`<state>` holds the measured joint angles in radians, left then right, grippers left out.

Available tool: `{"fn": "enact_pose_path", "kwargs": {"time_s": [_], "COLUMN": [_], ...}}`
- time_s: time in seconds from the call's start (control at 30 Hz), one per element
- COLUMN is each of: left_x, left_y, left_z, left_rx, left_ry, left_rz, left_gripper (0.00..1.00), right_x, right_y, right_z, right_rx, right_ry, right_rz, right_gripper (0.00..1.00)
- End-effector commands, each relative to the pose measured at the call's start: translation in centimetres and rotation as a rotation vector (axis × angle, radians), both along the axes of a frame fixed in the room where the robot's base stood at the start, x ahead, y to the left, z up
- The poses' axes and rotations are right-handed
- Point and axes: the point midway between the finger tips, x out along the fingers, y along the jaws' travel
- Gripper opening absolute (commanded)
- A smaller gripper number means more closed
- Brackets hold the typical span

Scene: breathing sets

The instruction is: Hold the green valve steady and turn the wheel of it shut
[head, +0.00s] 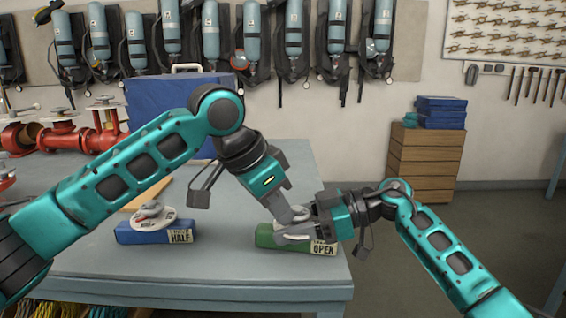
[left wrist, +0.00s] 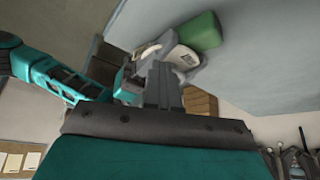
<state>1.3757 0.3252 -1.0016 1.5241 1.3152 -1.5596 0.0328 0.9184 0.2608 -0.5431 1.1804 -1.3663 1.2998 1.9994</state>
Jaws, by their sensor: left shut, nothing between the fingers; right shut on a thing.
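The green valve (head: 268,238) sits on the table near its right front edge, with a label reading "OPEN" on its front. Its pale wheel (left wrist: 187,56) is on top and is mostly hidden by my grippers in the head view. The green body also shows in the left wrist view (left wrist: 205,31). My right gripper (head: 290,233) reaches in from the right, shut on the green valve; its exact grip is hard to see. My left gripper (head: 301,214) points down from above, shut and empty, with its fingertips close over the wheel; I cannot tell whether they touch.
A blue valve (head: 130,236) labelled "HALF" with a pale wheel stands left on the table (head: 215,262). A blue case (head: 150,97) and red pipework (head: 62,138) are behind. Breathing sets hang on the wall. A wooden drawer unit (head: 425,163) stands back right.

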Motion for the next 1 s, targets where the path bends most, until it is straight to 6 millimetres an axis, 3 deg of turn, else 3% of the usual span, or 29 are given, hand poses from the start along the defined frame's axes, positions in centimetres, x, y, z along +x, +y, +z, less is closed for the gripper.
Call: {"fn": "enact_pose_path", "kwargs": {"time_s": [0.03,1.0], "left_x": [0.19,1.18], "left_y": [-0.22,0.57], "left_z": [-0.21,-0.46], "left_rx": [-0.006,-0.002], "left_ry": [-0.006,-0.003], "left_rz": [0.001,0.007], "left_gripper": [0.00,0.00], "right_x": [-0.43,-0.45], "right_y": [0.03,0.10], "right_z": [-2.67,-2.68], "right_rx": [-0.036,-0.035], "right_ry": [0.028,0.028], "right_rz": [0.009,0.010], "right_gripper": [0.35,0.35]}}
